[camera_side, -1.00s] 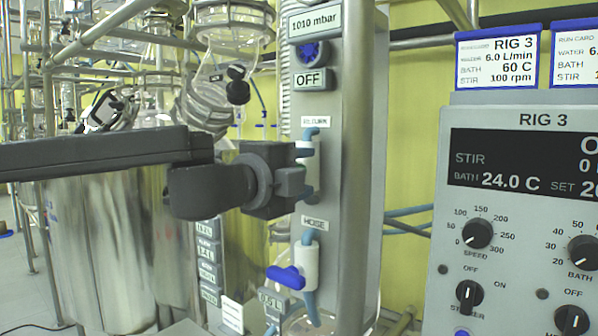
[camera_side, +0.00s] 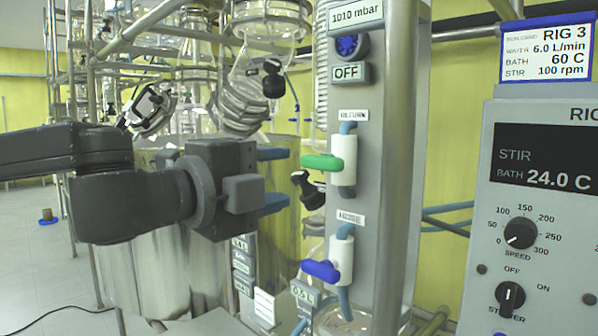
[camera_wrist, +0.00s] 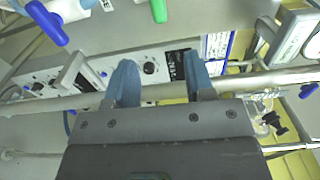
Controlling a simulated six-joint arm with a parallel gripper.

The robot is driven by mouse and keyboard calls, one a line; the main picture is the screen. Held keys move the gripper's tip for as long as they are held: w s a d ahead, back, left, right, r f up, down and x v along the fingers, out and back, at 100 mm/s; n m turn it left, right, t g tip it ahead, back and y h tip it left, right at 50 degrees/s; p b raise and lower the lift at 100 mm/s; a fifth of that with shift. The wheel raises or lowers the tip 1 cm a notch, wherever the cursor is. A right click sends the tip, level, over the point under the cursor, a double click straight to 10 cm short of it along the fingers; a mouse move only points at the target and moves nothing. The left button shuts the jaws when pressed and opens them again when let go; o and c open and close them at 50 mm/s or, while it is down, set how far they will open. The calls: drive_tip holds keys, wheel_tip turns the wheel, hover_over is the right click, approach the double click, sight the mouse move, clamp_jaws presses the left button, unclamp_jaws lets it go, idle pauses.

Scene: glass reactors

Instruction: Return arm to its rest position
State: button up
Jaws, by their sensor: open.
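My gripper (camera_side: 272,178) is open and empty in the side view, its two blue fingers pointing right toward the valve panel. A gap shows between the fingertips and the green-handled return valve (camera_side: 322,162). In the wrist view my gripper (camera_wrist: 160,80) shows two blue fingers spread apart with nothing between them. The green handle (camera_wrist: 158,10) shows at the top of the wrist view. The blue-handled valve (camera_side: 322,270) sits lower on the same panel, and its blue handle also shows in the wrist view (camera_wrist: 46,22).
The grey panel (camera_side: 400,200) stands right of my gripper. The RIG 3 control box (camera_side: 540,230) is further right. A metal vessel (camera_side: 150,275) stands below my arm. Glassware (camera_side: 270,25) and metal rails are behind. Open floor (camera_side: 25,270) shows at left.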

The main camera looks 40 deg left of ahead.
drive_tip(key=shift+s, duration=0.55)
drive_tip(key=s+a+f+n+g+y, duration=0.25)
drive_tip(key=a+f+n+g, duration=0.55)
drive_tip(key=f, duration=0.5)
drive_tip(key=s+a+f+n+g+h, duration=0.2)
drive_tip(key=s+a+f+n+g, duration=0.1)
drive_tip(key=s+f+n, duration=0.4)
wheel_tip(320, 180, down, 5)
drive_tip(key=n+g, duration=0.1)
drive_tip(key=n, duration=0.2)
drive_tip(key=shift+s+a+f, duration=0.15)
drive_tip(key=shift+s+a, duration=0.1)
drive_tip(key=shift+w+h, duration=0.15)
drive_tip(key=shift+h, duration=0.1)
